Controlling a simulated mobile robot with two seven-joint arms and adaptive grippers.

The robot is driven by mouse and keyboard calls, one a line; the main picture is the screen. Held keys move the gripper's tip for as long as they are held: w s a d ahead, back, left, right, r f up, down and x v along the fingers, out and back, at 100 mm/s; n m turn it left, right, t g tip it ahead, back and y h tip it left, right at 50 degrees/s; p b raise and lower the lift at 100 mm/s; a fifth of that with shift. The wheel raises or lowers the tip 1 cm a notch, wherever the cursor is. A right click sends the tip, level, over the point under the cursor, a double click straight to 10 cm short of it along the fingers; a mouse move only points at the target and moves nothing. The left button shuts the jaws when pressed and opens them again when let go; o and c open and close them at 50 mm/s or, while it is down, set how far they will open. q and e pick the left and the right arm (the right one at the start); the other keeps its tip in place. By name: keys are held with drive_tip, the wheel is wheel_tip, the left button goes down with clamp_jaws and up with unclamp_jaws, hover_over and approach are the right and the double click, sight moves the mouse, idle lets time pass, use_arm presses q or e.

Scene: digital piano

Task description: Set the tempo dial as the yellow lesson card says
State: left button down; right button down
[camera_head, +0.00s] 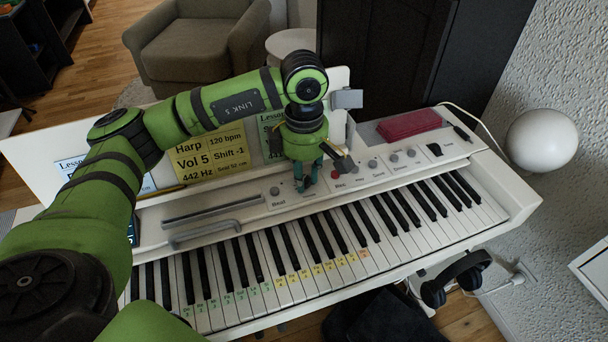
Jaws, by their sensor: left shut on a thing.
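The yellow lesson card (205,155) stands on the music rest behind the panel. My left gripper (307,182) points down at the piano's control panel (250,204), between the Beat knob (275,191) and the red Rec button (335,174). It is shut on a small dial there, which its fingers mostly hide. The dial's label and setting cannot be read, so I cannot confirm from the picture that it is the tempo dial. My right gripper is out of view.
Several small grey knobs (393,157) run to the right of the Rec button. A green card (270,132) is partly behind my wrist, and a pale card (72,166) is at the left. Headphones (455,278) hang at the front right.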

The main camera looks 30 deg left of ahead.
use_arm(q)
drive_tip(key=shift+f, duration=0.1)
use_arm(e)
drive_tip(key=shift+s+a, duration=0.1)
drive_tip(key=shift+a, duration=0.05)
use_arm(q)
drive_tip(key=c, duration=1)
unclamp_jaws()
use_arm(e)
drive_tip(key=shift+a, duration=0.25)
